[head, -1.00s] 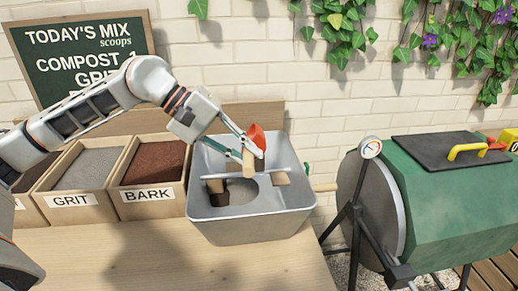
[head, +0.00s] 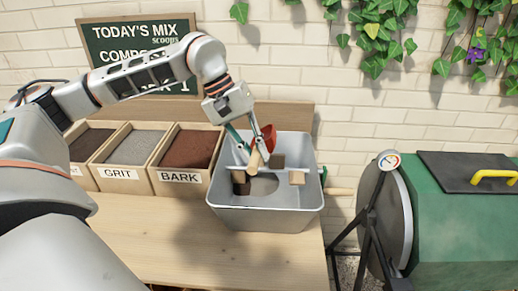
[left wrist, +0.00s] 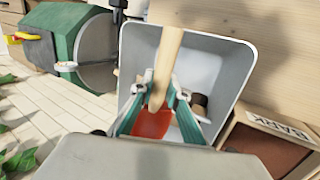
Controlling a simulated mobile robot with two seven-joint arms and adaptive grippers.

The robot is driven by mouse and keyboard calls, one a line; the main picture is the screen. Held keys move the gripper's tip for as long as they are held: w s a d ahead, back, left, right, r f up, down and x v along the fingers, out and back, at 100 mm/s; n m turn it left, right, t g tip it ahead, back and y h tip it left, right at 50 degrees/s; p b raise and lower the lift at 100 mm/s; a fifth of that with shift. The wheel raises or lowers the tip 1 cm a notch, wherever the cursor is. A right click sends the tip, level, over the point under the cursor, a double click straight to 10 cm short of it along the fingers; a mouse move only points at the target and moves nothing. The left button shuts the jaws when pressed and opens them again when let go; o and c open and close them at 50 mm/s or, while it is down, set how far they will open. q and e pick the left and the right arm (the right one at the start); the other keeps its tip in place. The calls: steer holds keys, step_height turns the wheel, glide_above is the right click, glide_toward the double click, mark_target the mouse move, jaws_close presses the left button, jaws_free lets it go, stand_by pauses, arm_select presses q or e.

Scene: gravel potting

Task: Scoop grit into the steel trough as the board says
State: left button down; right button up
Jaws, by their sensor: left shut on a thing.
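My left gripper (head: 258,148) is shut on the wooden handle (left wrist: 166,65) of a red scoop (head: 266,137) and holds it over the steel trough (head: 270,218). In the left wrist view the red bowl (left wrist: 152,125) sits between the fingers; whether it holds grit cannot be told. The trough has a grey patch (head: 264,187) and small brown pieces inside. The grit bin (head: 120,173) stands left of the bark bin (head: 180,176). The board (head: 98,32) reads "TODAY'S MIX scoops"; my arm covers part of its lines. My right gripper is out of view.
A third bin with dark fill (head: 90,143) stands left of the grit. The table front (head: 150,235) is clear. A green drum (head: 455,225) on a black stand is at the right, with a gauge (head: 388,160). A brick wall is behind.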

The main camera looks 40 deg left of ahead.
arm_select(q)
steer(key=y+p, duration=0.2)
steer(key=d+r+g+y+p, duration=0.1)
steer(key=y+p, duration=0.1)
steer(key=p, duration=0.1)
steer(key=shift+w+d+p, duration=0.15)
steer(key=shift+p, duration=0.15)
steer(key=y, duration=0.1)
steer(key=y+p, duration=0.1)
steer(key=g+y+p, duration=0.1)
steer(key=shift+w+d+f+y, duration=0.1)
steer(key=shift+d+y, duration=0.15)
steer(key=shift+y, duration=0.05)
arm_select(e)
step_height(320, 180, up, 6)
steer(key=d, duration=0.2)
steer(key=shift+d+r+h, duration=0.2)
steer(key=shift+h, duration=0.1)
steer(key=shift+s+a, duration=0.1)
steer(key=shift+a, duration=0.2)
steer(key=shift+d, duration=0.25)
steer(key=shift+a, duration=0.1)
